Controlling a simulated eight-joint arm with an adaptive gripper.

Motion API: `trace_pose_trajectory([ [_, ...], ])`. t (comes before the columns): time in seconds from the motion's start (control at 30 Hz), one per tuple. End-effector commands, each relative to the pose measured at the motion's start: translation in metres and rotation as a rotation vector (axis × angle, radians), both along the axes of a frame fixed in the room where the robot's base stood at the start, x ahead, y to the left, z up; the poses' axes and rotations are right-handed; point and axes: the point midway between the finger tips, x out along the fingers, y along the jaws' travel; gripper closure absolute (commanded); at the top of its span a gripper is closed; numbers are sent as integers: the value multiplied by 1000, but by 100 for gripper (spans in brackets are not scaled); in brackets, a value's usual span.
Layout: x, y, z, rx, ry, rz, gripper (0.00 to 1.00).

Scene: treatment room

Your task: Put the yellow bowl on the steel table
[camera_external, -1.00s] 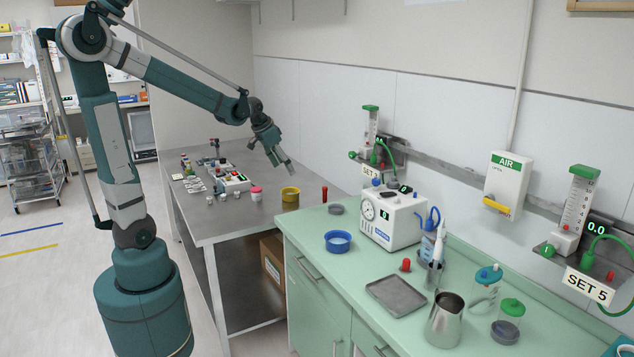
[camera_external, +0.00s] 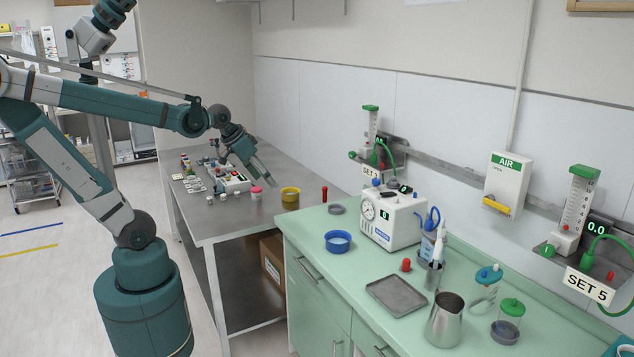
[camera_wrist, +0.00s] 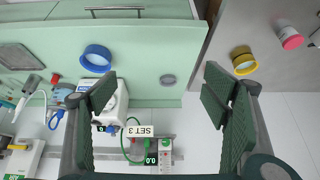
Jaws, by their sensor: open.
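The yellow bowl (camera_external: 290,197) sits on the steel table (camera_external: 222,220), near its right edge beside the green counter. In the wrist view the yellow bowl (camera_wrist: 243,61) lies at the upper right, outside the jaws and beyond the right finger. My gripper (camera_external: 271,184) is open and empty, above the steel table, just left of the bowl in the external view. In the wrist view my gripper's (camera_wrist: 160,105) two fingers stand wide apart with nothing between them.
A pink-lidded jar (camera_external: 256,192) and a red cylinder (camera_external: 325,193) stand near the bowl. Small items and a white box (camera_external: 233,182) crowd the table's rear. The green counter (camera_external: 345,270) holds a blue bowl (camera_external: 338,241), a gauge unit (camera_external: 392,220), a tray (camera_external: 396,296) and a pitcher (camera_external: 445,320).

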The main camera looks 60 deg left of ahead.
Motion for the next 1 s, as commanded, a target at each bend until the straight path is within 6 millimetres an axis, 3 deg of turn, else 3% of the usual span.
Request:
trace_pose_trajectory([
  [0.2, -35, -24, -7, -8, -25, -7, 25],
  [0.5, -68, -45, -18, -20, -53, -13, 25],
  [1.0, -76, -49, -21, -24, -60, -13, 25],
])
